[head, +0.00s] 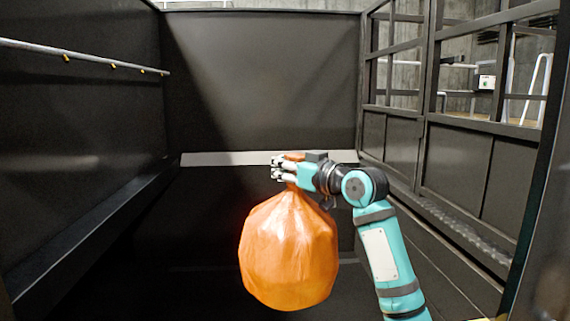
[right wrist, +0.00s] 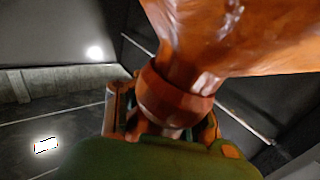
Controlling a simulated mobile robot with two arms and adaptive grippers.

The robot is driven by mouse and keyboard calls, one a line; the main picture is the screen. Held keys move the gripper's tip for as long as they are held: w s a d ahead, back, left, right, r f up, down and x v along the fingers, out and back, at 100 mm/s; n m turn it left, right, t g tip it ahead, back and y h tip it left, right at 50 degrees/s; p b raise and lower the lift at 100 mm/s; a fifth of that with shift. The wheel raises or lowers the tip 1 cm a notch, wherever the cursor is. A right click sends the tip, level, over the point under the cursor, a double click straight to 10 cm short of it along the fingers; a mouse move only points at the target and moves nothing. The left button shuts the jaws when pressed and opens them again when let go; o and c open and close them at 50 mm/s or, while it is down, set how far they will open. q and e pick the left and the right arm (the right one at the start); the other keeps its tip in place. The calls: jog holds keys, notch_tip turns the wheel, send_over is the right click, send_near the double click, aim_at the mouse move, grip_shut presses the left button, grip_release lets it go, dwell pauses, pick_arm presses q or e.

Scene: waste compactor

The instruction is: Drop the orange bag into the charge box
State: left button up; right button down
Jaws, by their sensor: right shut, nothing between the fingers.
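The orange bag (head: 288,252) is round, full and upright, with its narrow neck at the top. It is in front of the dark charge box (head: 262,85), whose walls rise at the left, back and right. My right gripper (head: 283,170) is shut at the bag's neck, and a little orange shows above the fingers. In the right wrist view the bag (right wrist: 235,35) fills the upper part, and its neck reaches down to the fingers (right wrist: 160,125). Whether the fingers pinch the neck is hidden. My left gripper is not in view.
A rail (head: 85,58) runs along the left wall. A pale ledge (head: 225,158) crosses the back wall. A framed barrier with openings (head: 465,130) stands at the right. The space left of the bag is clear.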

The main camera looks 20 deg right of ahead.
jog(key=shift+w+r, duration=0.2)
jog(key=shift+r, duration=0.05)
jog(key=shift+s+r, duration=0.1)
jog(key=shift+s, duration=0.05)
jog(key=c, duration=1.4)
grip_release()
jog(key=shift+a+f, duration=0.1)
jog(key=shift+f, duration=0.2)
jog(key=shift+s+d, duration=0.25)
jog(key=v, duration=0.7)
jog(key=shift+s+r, duration=0.1)
jog(key=shift+r, duration=0.1)
jog(key=shift+a, duration=0.1)
